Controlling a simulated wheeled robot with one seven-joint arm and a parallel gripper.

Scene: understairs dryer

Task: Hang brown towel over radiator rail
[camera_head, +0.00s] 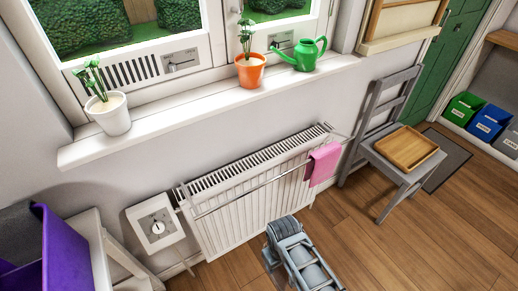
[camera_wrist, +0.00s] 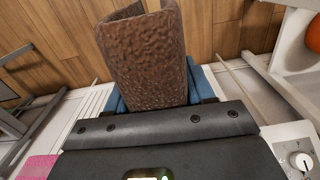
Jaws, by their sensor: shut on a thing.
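The brown towel (camera_wrist: 150,60) is a textured, folded piece in the wrist view. My gripper (camera_wrist: 158,98) is shut on it, with blue fingers at either side, and the towel extends out past them. In the head view my gripper end (camera_head: 284,228) is low in front of the radiator (camera_head: 235,210); the towel cannot be made out there. The thin metal radiator rail (camera_head: 250,188) runs along the radiator's front. A pink towel (camera_head: 323,163) hangs over its right end. The left and middle of the rail look bare. I cannot tell whether the brown towel touches the rail.
A white dial box (camera_head: 155,223) is left of the radiator. A sill (camera_head: 200,113) with pots and a green watering can (camera_head: 303,54) juts out above. A grey chair (camera_head: 385,150) bearing a wooden tray stands right. A purple bin (camera_head: 62,255) is at lower left.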

